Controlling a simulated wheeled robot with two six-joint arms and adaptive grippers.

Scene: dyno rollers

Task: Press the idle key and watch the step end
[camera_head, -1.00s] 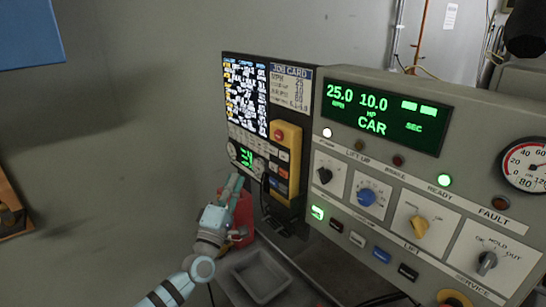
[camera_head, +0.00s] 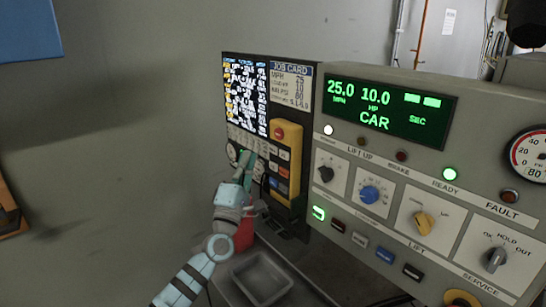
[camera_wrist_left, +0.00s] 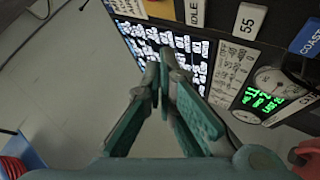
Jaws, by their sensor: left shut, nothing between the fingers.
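The head view does not show clearly which key is IDLE. My right gripper is not in view.
The green display (camera_head: 387,112) reads 25.0 MPH, 10.0 HP, CAR, with two bars over SEC. The READY lamp (camera_head: 449,174) glows green. A blue COAST key (camera_wrist_left: 308,40) is at the right. A grey tray (camera_head: 262,278) and a red object (camera_head: 244,236) lie below.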

